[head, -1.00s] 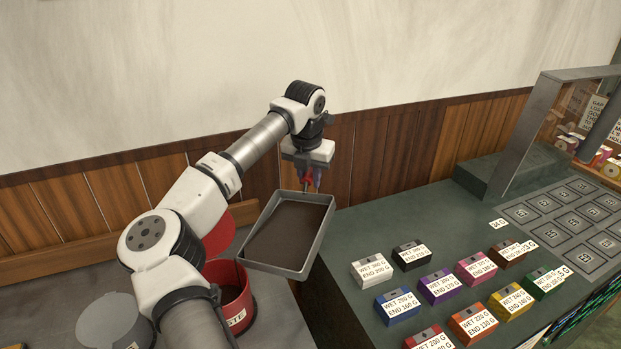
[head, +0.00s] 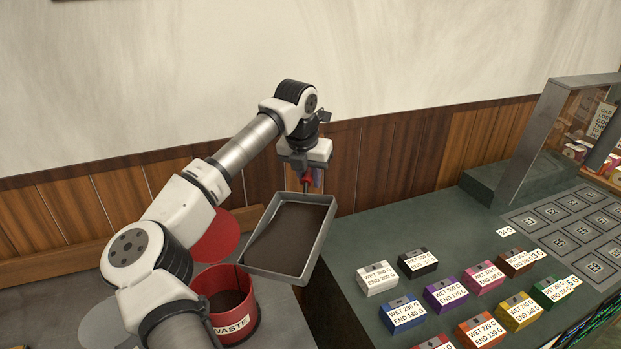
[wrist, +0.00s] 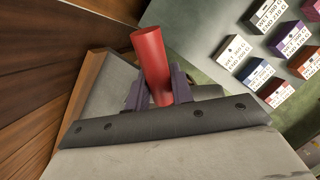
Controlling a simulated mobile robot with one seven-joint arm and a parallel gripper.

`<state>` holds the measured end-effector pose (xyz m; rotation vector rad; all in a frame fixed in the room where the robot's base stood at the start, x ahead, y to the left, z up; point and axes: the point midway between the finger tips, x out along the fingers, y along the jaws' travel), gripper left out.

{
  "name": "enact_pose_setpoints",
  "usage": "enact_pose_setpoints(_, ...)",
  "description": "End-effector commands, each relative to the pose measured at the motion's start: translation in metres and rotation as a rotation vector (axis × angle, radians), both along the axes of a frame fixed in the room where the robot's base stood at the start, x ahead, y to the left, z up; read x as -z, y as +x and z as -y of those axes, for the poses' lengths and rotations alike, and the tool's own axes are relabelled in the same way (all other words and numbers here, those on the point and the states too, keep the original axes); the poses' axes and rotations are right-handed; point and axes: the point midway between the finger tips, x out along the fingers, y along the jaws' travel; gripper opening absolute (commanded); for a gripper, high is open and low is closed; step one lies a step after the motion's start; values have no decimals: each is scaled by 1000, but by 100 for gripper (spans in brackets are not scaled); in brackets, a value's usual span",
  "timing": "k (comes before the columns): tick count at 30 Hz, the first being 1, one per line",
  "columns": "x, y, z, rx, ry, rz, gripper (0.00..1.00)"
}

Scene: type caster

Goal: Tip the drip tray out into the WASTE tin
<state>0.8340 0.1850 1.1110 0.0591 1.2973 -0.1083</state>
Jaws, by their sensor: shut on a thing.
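The drip tray (head: 321,249) is a grey rectangular pan with dark brown contents, held up in the air and tilted a little. Its near left corner is close to the red WASTE tin (head: 247,325) in the picture, and the tin's open mouth shows dark contents. My gripper (head: 307,186) is shut on the tray's red handle, at the tray's far edge. In the wrist view the red handle (wrist: 151,58) stands between the purple fingers, with a dark riveted strip below it. The tray's inside is hidden in the wrist view.
A red round lid (head: 216,235) stands behind the tin. A green-grey counter (head: 372,232) to the right carries several coloured labelled boxes, such as a white one (head: 377,281). A wood-panelled wall (head: 375,165) runs behind the arm.

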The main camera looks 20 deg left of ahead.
Motion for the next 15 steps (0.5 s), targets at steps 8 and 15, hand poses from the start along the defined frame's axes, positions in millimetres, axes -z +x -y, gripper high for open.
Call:
enact_pose_setpoints(8, -2, -1, -1, 0, -4, 6, 0)
enact_pose_setpoints(15, -6, -4, -5, -1, -22, 22, 0)
